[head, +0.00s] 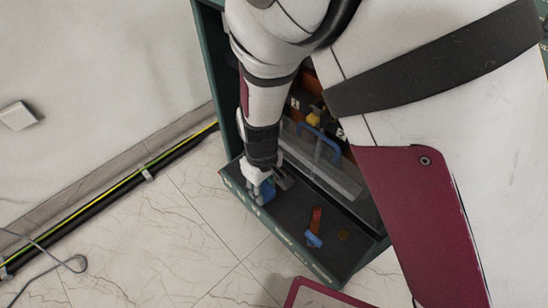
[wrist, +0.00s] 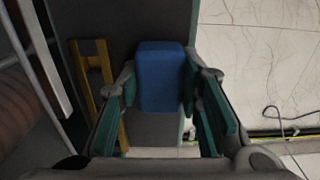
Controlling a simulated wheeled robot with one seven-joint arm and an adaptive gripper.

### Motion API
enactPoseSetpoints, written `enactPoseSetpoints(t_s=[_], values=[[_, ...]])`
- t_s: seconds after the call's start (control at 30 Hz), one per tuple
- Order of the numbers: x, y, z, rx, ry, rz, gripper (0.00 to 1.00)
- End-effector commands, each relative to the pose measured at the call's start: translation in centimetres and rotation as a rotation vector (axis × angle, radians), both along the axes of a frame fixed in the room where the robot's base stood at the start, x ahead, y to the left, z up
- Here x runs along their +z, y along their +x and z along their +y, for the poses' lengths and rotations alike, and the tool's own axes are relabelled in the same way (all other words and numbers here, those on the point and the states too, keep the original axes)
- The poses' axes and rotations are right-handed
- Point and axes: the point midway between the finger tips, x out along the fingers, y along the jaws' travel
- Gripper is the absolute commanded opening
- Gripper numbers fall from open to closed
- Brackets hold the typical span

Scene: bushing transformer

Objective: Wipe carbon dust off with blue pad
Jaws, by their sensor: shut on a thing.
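The blue pad (wrist: 160,72) stands between the fingers of my gripper (wrist: 160,100) in the wrist view, and the gripper is shut on it. Whether the pad touches that floor is unclear. I cannot make out carbon dust for certain in either view; my arm hides part of the cabinet.
A blue handle (head: 322,142) is deeper inside. A yellow frame (wrist: 95,85) stands left of the pad. Pale tiles (head: 185,235) outside are open.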

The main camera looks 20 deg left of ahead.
Motion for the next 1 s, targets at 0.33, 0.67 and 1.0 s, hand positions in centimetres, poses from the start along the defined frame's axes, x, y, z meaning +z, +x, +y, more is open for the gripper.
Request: enactPoseSetpoints(t_s=[0.33,0.67,1.0], values=[[-0.7,0.0,0.0,0.000,0.000,0.000,0.10],[-0.5,0.4,0.9,0.001,0.001,0.000,0.10],[-0.4,1.0,2.5,0.001,0.000,0.000,0.10]])
